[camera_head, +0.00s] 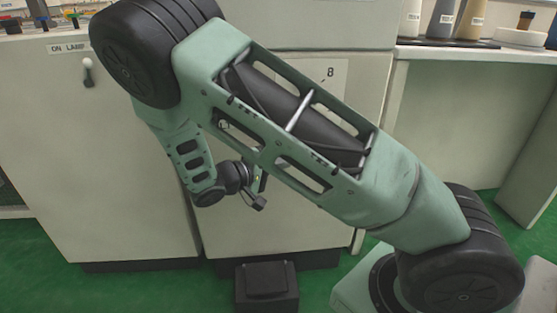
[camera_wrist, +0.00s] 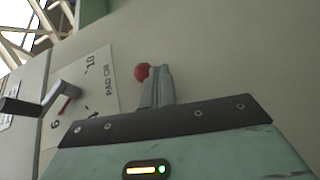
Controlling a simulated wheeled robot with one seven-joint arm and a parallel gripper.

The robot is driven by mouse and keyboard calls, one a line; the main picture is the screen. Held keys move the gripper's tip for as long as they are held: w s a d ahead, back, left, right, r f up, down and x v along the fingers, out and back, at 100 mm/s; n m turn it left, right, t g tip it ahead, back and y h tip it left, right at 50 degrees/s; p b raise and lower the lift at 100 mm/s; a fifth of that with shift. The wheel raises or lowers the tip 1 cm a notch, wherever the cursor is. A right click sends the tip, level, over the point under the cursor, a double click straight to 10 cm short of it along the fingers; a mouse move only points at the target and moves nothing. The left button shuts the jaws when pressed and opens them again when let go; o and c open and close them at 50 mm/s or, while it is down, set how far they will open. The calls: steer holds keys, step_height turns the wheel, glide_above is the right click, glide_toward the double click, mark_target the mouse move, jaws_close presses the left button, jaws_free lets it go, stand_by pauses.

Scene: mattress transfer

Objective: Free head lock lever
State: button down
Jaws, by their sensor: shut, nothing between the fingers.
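My gripper (camera_wrist: 158,76) is shut and empty in the wrist view. Its grey fingers point toward a pale panel. A red ball knob (camera_wrist: 142,72) shows right at the fingertips, on their left side; whether they touch it I cannot tell, and its stem is hidden. A grey crank lever (camera_wrist: 62,94) with a black handle stands at the left, in front of a number plate (camera_wrist: 104,83). No readable label tells me which is the head lock lever. In the head view my arm covers much of the panel, and the fingers cannot be made out clearly.
A lamp switch (camera_head: 88,72) with a white knob is on the left cabinet (camera_head: 110,170). A black pedal-like box (camera_head: 267,287) sits on the green floor. Bottles (camera_head: 442,18) stand on the right counter (camera_head: 480,55). Floor shows open at the lower left.

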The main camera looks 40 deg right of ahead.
steer(key=shift+s+d+r+n+h+p, duration=0.15)
steer(key=shift+r+n+h+p, duration=0.25)
steer(key=shift+h+p, duration=0.35)
steer(key=shift+d+r+n+h+p, duration=0.1)
steer(key=shift+r+n+h+p, duration=0.15)
steer(key=shift+n+h+p, duration=0.45)
steer(key=shift+h, duration=0.25)
steer(key=a+f, duration=0.5)
steer(key=a, duration=0.6)
steer(key=shift+w, duration=0.2)
steer(key=shift+d, duration=0.1)
